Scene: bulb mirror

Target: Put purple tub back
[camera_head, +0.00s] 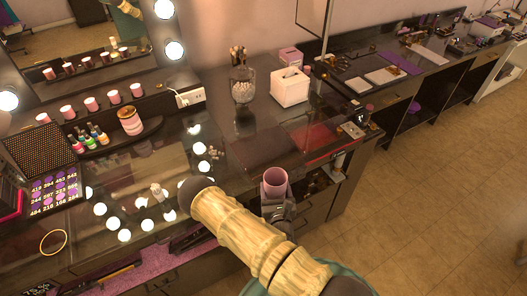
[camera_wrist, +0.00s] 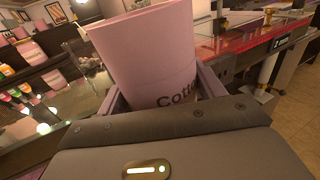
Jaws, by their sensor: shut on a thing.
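A pinkish-purple tub (camera_head: 275,181) is held in my gripper (camera_head: 276,196) near the front edge of the dark counter, with its open top facing up. In the wrist view the tub (camera_wrist: 150,55) fills the upper middle, tilted in the picture, with dark lettering that starts "Cotto" near its base. The fingers of my gripper (camera_wrist: 160,100) are on either side of its lower part. My arm covers part of the counter's front in the head view.
A dark glossy counter (camera_head: 225,130) bears a white tissue box (camera_head: 290,87), a glass jar (camera_head: 242,85) and a red tray area (camera_head: 313,136). Several small pink cups (camera_head: 90,103) line the mirror ledge. Small bottles (camera_head: 90,135) stand at the left.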

